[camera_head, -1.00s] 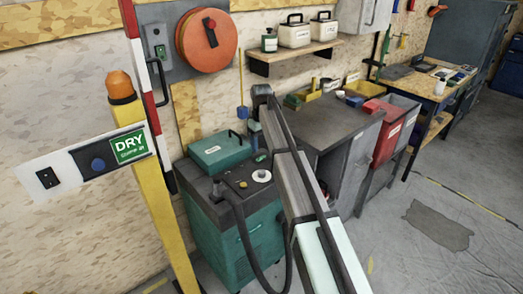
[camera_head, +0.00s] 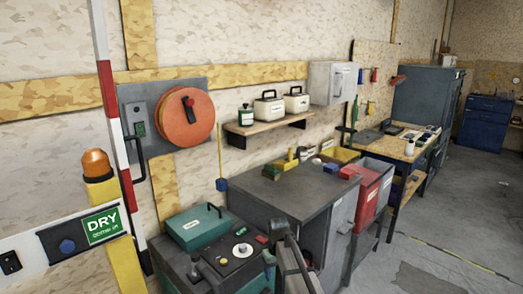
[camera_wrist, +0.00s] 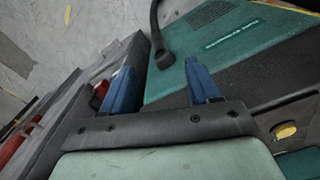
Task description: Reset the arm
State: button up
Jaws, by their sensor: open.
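My gripper (camera_wrist: 161,80) shows in the wrist view with its two blue fingers spread apart. Nothing is between them; the green cart's side (camera_wrist: 240,60) and a black hose (camera_wrist: 157,40) show behind and beyond them. In the head view, part of my arm (camera_head: 292,262) rises from the bottom edge, in front of the grey cabinet and to the right of the green cart (camera_head: 187,272). The fingers cannot be made out in the head view.
A green case (camera_head: 195,226) sits on the cart. The grey cabinet (camera_head: 290,195) and red bin (camera_head: 372,183) stand to the right. A yellow post (camera_head: 126,265) with an orange lamp (camera_head: 96,163) stands at left. Open floor (camera_head: 400,250) lies at right.

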jog(key=s+d+f+m, duration=0.2)
jog(key=s+d+f, duration=0.45)
jog(key=s, duration=0.45)
jog(key=s+d+f+m, duration=0.3)
jog(key=s+d+f, duration=0.35)
jog(key=s, duration=0.45)
jog(key=s+f+g, duration=0.3)
jog(key=s+f, duration=0.7)
jog(key=s, duration=0.4)
jog(key=s+a+f+g, duration=0.1)
jog(key=s+f+g, duration=0.2)
jog(key=s+f, duration=0.7)
jog(key=s, duration=0.4)
jog(key=shift+f+g, duration=0.15)
jog(key=shift+g, duration=0.25)
jog(key=shift+a, duration=0.15)
jog(key=shift+c, duration=0.4)
